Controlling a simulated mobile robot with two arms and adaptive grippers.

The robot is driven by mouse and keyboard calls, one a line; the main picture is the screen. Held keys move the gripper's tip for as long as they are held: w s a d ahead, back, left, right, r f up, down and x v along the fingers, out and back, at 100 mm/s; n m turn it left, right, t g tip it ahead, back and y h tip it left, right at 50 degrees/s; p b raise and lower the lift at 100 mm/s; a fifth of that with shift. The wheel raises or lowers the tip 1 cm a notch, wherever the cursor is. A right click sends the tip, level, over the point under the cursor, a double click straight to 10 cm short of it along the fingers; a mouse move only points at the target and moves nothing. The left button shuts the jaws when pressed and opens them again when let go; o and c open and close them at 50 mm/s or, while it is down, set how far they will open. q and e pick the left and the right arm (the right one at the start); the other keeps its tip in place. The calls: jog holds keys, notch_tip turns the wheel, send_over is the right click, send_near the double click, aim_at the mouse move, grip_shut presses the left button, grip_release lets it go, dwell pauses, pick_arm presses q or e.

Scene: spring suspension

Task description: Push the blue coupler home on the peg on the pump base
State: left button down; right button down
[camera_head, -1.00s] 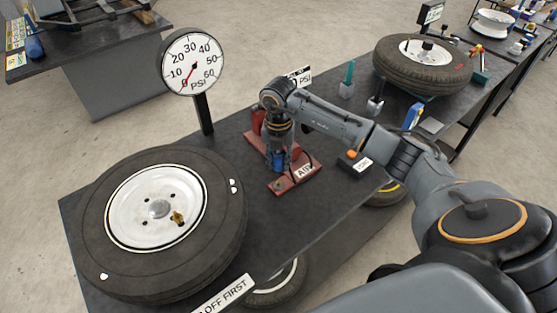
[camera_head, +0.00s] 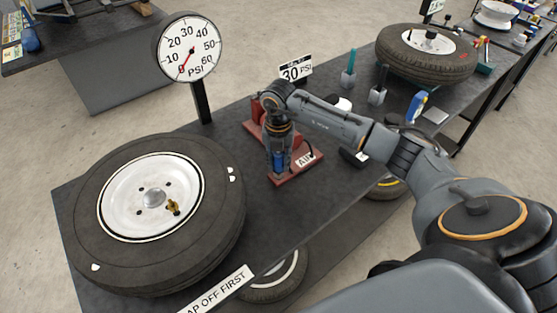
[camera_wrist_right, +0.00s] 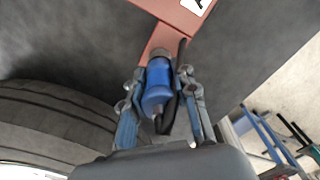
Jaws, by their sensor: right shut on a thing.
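The blue coupler (camera_wrist_right: 159,82) is between the fingers of my right gripper (camera_wrist_right: 163,95), which is shut on it. In the head view the coupler (camera_head: 279,162) shows as a small blue patch below my right wrist, over the front part of the red pump base (camera_head: 295,177). The red base also shows in the right wrist view (camera_wrist_right: 185,14). A dark grey end of the coupler points toward the base; the peg is hidden, so I cannot tell how far the coupler sits on it. My left gripper is not in view.
A wheel with a white rim (camera_head: 95,225) lies left of the base. A pressure gauge (camera_head: 189,47) stands behind it, needle near 0. Bare bench top lies between wheel and base.

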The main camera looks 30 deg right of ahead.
jog(key=shift+s+f+b, duration=0.1)
jog(key=shift+f+b, duration=0.8)
jog(key=shift+f, duration=0.25)
dwell(0.4)
jog(key=c, duration=1)
grip_release()
jog(key=shift+o, duration=0.2)
jog(key=shift+r+p, duration=0.75)
jog(key=shift+r, duration=0.15)
jog(key=shift+r+p, duration=1.8)
jog(key=shift+r, duration=0.8)
jog(key=shift+a+f, duration=0.1)
jog(key=shift+f, duration=0.05)
